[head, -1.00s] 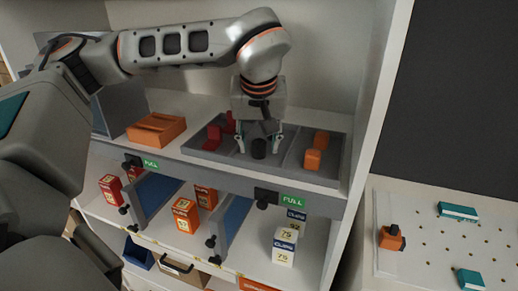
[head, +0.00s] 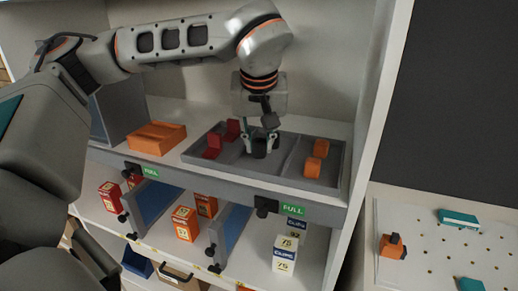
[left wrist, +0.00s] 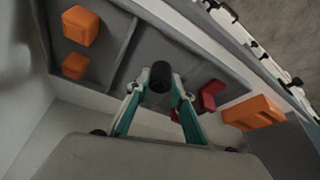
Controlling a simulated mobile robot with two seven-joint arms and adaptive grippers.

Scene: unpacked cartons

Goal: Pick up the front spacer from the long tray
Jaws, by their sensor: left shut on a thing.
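The long grey tray (head: 290,165) lies on the upper shelf, split by dividers. The spacer, a small dark cylinder (head: 259,148), is upright in the middle compartment. My left gripper (head: 260,141) points down into the tray, its fingers shut on the spacer from both sides. In the left wrist view the spacer (left wrist: 161,77) sits between the fingertips (left wrist: 160,90). I cannot tell whether it touches the tray floor. No second spacer shows; the gripper may hide part of the compartment. My right gripper is not in view.
Red pieces (head: 212,147) lie left in the tray, orange pieces (head: 313,167) right. An orange block (head: 156,138) stands left of the tray. The shelf's side wall (head: 380,110) rises at right. Small cartons (head: 285,254) stand below. A perforated board (head: 440,240) is at lower right.

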